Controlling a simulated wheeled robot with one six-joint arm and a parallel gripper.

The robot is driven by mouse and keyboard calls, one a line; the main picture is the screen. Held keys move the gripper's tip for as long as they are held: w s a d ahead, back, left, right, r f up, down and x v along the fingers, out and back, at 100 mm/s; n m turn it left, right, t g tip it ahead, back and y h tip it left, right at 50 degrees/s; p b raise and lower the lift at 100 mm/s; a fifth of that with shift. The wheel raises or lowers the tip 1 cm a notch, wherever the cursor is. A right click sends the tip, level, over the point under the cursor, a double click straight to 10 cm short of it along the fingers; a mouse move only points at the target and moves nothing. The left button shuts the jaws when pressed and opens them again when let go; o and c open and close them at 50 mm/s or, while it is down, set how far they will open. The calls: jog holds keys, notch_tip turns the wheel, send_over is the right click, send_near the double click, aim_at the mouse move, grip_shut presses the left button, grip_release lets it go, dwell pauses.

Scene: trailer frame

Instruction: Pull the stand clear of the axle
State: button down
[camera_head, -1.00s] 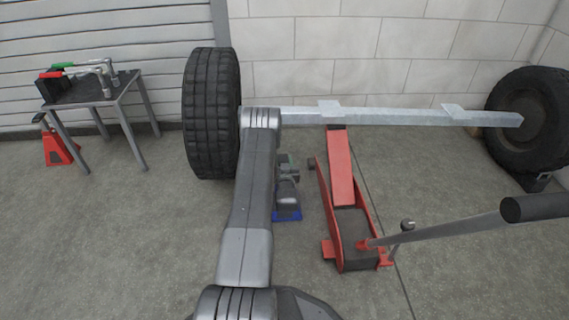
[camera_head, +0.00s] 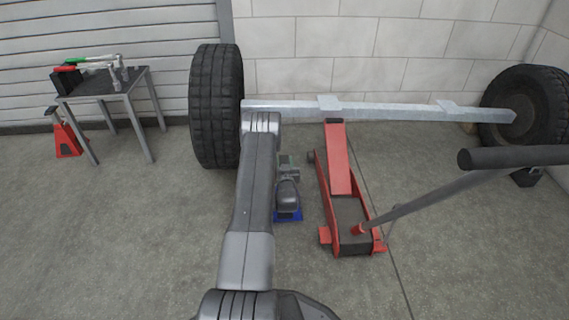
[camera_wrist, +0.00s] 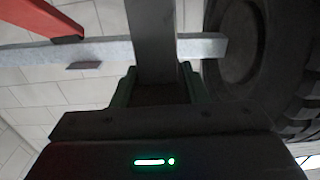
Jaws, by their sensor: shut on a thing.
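The stand shows in the head view as a blue base (camera_head: 288,216) on the floor, with my wrist hiding most of it. In the wrist view its grey post (camera_wrist: 151,42) stands between my gripper's green-sided fingers (camera_wrist: 158,88), which are shut on it. The galvanised axle (camera_head: 390,112) runs level from the left wheel (camera_head: 216,105) to the right wheel; in the wrist view the axle bar (camera_wrist: 110,48) passes behind the post. The stand's base is on my side of the axle in the head view. Whether post and axle touch, I cannot tell.
A red trolley jack (camera_head: 345,200) stands right of the stand under the axle, its long handle (camera_head: 515,157) reaching toward me. A tool table (camera_head: 140,82) and a red stand (camera_head: 66,138) are at left. Floor is open at front left.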

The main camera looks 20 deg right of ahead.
jog(key=shift+f, duration=0.1)
jog(key=c, duration=0.8)
grip_release()
jog(key=shift+o, duration=0.2)
jog(key=shift+s, duration=0.15)
jog(key=p+v, duration=0.4)
jog(key=v, duration=0.9)
jog(key=shift+s+a, duration=0.2)
jog(key=shift+s, duration=0.05)
jog(key=b+x, duration=0.3)
jog(key=x, duration=0.9)
jog(key=shift+w+d+b, duration=0.15)
jog(key=shift+w+b, duration=0.2)
jog(key=shift+b, duration=0.05)
jog(key=shift+w+d, duration=0.15)
jog(key=shift+w, duration=0.4)
